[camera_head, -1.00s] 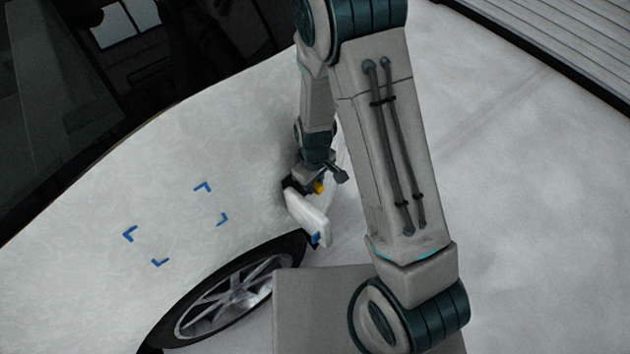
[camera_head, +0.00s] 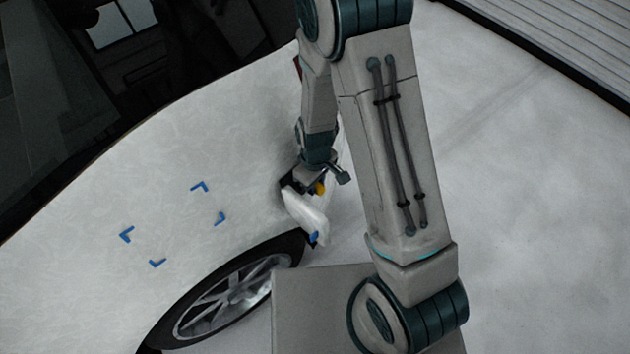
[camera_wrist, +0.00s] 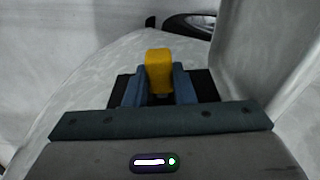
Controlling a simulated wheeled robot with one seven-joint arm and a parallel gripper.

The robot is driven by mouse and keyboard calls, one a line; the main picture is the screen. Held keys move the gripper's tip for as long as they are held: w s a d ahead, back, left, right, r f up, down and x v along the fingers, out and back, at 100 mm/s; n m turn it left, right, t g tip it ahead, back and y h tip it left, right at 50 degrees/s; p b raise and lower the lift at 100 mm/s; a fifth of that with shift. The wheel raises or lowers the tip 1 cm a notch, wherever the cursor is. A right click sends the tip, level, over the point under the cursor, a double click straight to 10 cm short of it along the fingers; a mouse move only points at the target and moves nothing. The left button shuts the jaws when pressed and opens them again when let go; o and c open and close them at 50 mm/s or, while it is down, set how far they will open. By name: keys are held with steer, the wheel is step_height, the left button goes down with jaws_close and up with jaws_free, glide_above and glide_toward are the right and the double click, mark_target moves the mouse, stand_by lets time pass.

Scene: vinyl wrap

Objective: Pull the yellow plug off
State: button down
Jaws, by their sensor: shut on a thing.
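The yellow plug (camera_wrist: 159,72) stands between the two blue-grey fingers of my gripper (camera_wrist: 160,88) in the wrist view. The fingers are shut on it, and its rounded top shows beyond them. In the head view the plug (camera_head: 320,188) is a small yellow spot beside my gripper (camera_head: 313,184), near the front of the white car. Whether the plug is still seated in anything is hidden by the gripper.
The white car body (camera_head: 110,190) has blue corner marks (camera_head: 220,219) on its side. A white piece with a blue spot (camera_head: 306,215) sits just below the gripper, above the wheel (camera_head: 230,300). Pale floor lies open at right (camera_head: 530,220).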

steer(key=shift+s+d, duration=0.1)
steer(key=s+d+b, duration=0.1)
steer(key=s+d, duration=0.3)
steer(key=shift+s+d+r, duration=0.35)
steer(key=shift+s+r, duration=0.05)
steer(key=shift+r, duration=0.05)
stand_by(0.7)
stand_by(0.4)
